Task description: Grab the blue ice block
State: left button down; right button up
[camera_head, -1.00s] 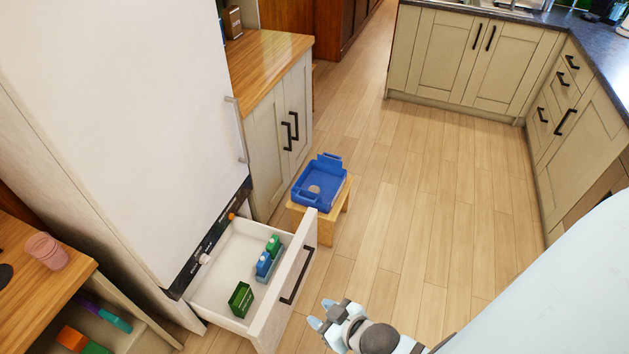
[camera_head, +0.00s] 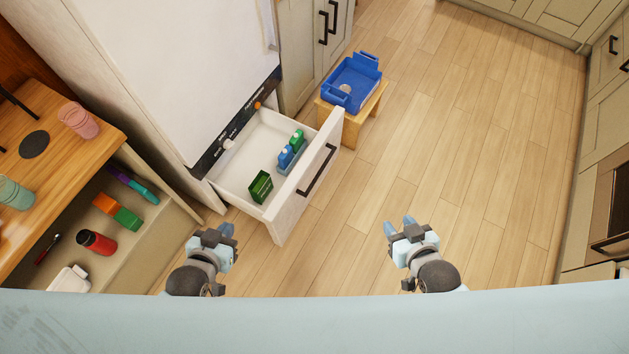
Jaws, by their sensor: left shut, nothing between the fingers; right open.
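The blue ice block (camera_head: 286,157) stands in the open white drawer (camera_head: 238,166), near its front panel. A green block (camera_head: 297,141) is right behind it, and a separate dark green box (camera_head: 261,186) stands nearer to me. My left gripper (camera_head: 227,230) is shut and empty, in front of the drawer's near left corner and apart from it. My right gripper (camera_head: 400,226) is open and empty over the floor, to the right of the drawer front. Neither gripper touches the ice block.
A blue basket (camera_head: 353,78) sits on a small wooden stool (camera_head: 352,125) behind the drawer. A counter (camera_head: 60,155) with pink and green cups is at the left, over a shelf of coloured items. The floor (camera_head: 450,150) to the right is clear.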

aim_at(286, 156)
jog(key=i+l+u, duration=0.1)
jog(key=u, duration=1.4)
jog(key=l+u, duration=0.55)
jog(key=u, duration=0.2)
jog(key=k+l+u, duration=0.1)
jog(key=l+u, duration=0.25)
jog(key=k+l+u, duration=0.3)
jog(key=l, duration=0.15)
jog(key=k+l+u, duration=0.3)
jog(key=k+l, duration=0.15)
jog(key=l, duration=0.2)
jog(key=k+l+u, duration=0.1)
jog(key=l, duration=0.2)
jog(key=k+l, duration=0.2)
jog(key=l, duration=0.15)
jog(key=i+l, duration=0.1)
jog(key=l, duration=0.2)
